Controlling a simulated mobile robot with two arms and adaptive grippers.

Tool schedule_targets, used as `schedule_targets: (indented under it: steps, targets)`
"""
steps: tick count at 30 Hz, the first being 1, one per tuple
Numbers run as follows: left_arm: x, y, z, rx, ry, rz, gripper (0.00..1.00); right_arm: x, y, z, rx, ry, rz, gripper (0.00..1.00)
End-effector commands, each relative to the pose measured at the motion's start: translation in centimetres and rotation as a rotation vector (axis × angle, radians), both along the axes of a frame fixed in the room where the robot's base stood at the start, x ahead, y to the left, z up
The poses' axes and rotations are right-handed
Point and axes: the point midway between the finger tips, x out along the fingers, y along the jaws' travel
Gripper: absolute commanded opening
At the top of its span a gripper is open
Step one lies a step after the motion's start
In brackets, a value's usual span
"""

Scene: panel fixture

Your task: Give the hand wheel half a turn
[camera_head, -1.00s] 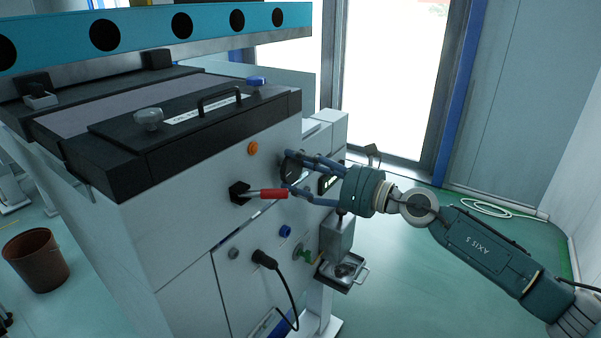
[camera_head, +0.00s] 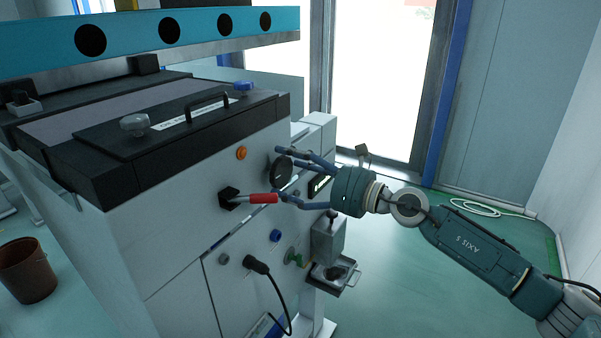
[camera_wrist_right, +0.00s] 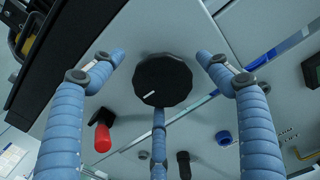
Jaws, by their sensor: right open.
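The hand wheel is a round black knob (camera_head: 281,172) on the side panel of the white machine. It fills the middle of the right wrist view (camera_wrist_right: 163,82), with a short white mark near its lower left edge. My right gripper (camera_head: 292,174) is open, its blue fingers spread in front of the wheel. In the wrist view, two fingers lie left and right of the wheel and one below, with gaps beside it at the left and right. Contact cannot be told. My left gripper is not in view.
A red-handled lever (camera_head: 262,198) sticks out left of the wheel, close to the lower finger. An orange button (camera_head: 241,153), a blue knob (camera_head: 275,236) and a black plug with cable (camera_head: 257,265) are on the panel. A small tray (camera_head: 335,275) juts out below.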

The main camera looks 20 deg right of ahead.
Motion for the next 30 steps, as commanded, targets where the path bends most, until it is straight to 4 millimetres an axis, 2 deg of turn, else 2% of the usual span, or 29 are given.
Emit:
schedule_targets:
  steps: [19,30]
  targets:
    - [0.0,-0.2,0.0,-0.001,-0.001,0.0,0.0,-7.1,-5.5,-0.2,0.0,0.004,0.0,0.77]
    - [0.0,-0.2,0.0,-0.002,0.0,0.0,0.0,-9.2,-7.2,0.0,0.001,-0.002,0.0,0.77]
